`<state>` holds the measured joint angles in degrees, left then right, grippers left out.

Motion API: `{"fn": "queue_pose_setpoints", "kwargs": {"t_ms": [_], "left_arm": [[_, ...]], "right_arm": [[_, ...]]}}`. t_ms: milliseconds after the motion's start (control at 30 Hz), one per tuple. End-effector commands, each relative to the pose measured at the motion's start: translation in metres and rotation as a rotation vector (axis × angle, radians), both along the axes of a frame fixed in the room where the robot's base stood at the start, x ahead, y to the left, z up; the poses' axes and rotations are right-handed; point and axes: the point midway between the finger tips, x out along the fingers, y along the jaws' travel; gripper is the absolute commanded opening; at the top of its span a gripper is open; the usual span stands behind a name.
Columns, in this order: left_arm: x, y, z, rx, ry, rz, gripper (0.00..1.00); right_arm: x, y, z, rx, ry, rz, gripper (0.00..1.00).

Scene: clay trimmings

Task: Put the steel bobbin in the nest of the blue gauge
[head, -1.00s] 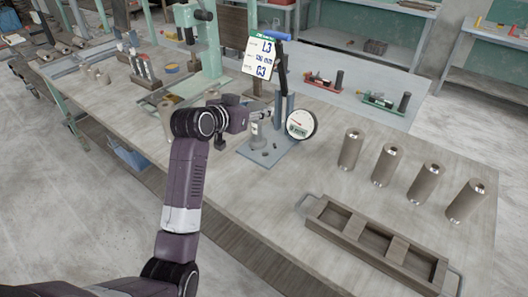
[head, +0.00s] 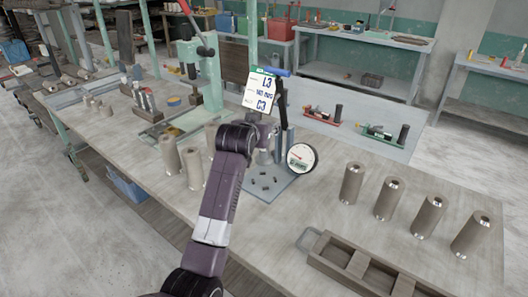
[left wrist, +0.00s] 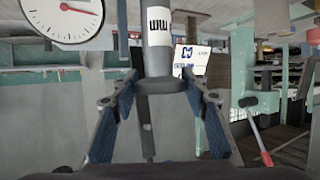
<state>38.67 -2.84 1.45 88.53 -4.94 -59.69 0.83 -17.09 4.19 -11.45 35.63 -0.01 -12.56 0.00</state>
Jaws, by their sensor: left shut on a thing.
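The blue gauge stands mid-bench in the head view, with a blue-grey base plate (head: 268,184), a round white dial (head: 302,157) and a blue-tipped lever (head: 279,71). My left gripper (left wrist: 160,82) is shut on the steel bobbin (left wrist: 158,62), a grey cylinder with a white marked label and a wider lower flange. The bobbin stands upright between the blue-padded fingers, beside the gauge column, with the dial at upper left in the wrist view. In the head view my wrist mostly covers the gripper. The nest is hidden, so I cannot tell whether the bobbin touches it. My right gripper is not in view.
Several brown cylinders (head: 389,198) stand to the right, behind a brown compartment tray (head: 372,268). Two more (head: 193,164) stand left of my arm. A sign (head: 260,90) rises close behind my wrist. Red (head: 321,116) and green (head: 385,134) fixtures lie beyond.

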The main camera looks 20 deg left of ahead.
Motion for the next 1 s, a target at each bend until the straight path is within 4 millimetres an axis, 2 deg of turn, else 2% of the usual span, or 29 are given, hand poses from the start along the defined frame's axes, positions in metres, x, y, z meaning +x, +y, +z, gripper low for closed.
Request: {"fn": "queue_pose_setpoints", "kwargs": {"t_ms": [133,367,600,900,933,1000], "left_arm": [[0.000,0.000,-0.031,0.000,-0.001,0.000,0.00],[0.000,0.000,-0.052,0.000,-0.004,0.000,0.00],[0.000,0.000,-0.085,0.000,-0.004,-0.001,0.00],[0.000,0.000,-0.090,0.000,-0.005,-0.001,0.00],[0.000,0.000,-0.093,0.000,-0.001,-0.001,0.43],[0.000,0.000,-0.093,0.000,-0.001,-0.001,0.51]], "right_arm": [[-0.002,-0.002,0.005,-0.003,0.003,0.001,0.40],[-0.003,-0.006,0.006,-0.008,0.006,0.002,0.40],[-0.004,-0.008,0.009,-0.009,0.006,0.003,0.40],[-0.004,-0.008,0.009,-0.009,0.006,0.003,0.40],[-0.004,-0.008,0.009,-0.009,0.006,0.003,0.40],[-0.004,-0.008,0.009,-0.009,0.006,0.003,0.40]]}}
